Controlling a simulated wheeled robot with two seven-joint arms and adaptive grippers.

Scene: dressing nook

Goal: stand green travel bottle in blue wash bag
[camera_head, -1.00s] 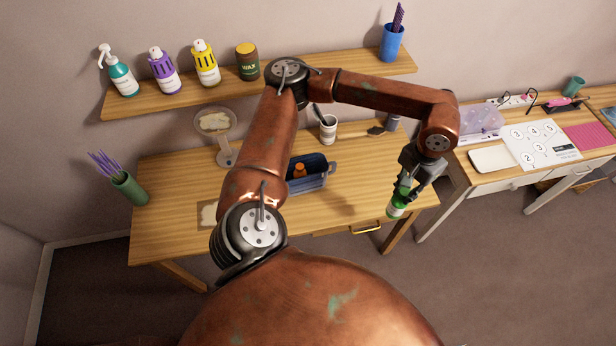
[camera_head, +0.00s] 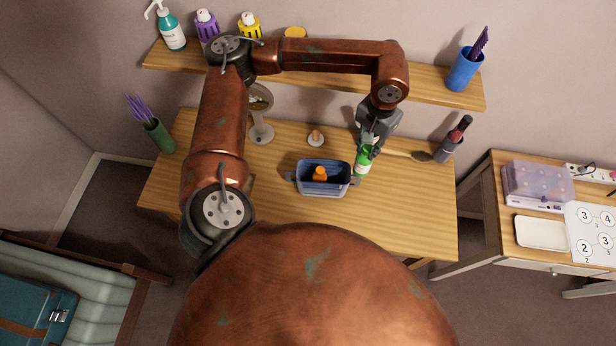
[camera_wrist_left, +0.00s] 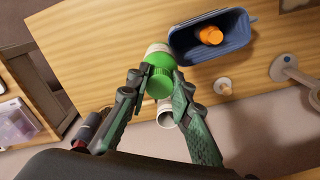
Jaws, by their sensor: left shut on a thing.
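The green travel bottle (camera_head: 362,162) is held in my left gripper (camera_head: 371,142), just right of the blue wash bag. The blue wash bag (camera_head: 322,190) stands open on the wooden table, with an orange-capped item (camera_head: 320,173) inside it. The bag (camera_wrist_left: 240,42) shows at the upper right there, apart from the bottle. My right gripper is not in view.
A round mirror (camera_head: 262,130) stands at the table's back. A dark holder (camera_head: 447,150) is at the right. The shelf (camera_head: 430,86) runs behind my arm. The front table is clear.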

